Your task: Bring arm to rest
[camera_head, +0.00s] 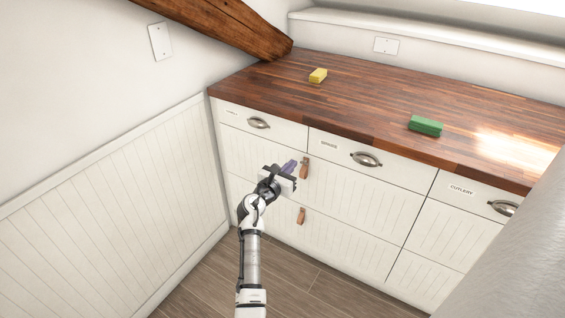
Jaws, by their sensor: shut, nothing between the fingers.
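My gripper (291,168) is at the end of my white and grey arm, which reaches up from the bottom of the picture. It is shut with nothing in it. It appears in front of the white cabinet's drawers, close in the picture to the upper brown leather pull (305,167). I cannot tell whether it touches the drawer front.
A wooden countertop (370,105) tops the cabinet, with a yellow block (318,76) and a green block (426,126) on it. Drawers have metal cup handles (366,159). A wooden beam (225,25) slants down at upper left. A panelled wall (110,205) stands left; the floor (290,272) looks clear.

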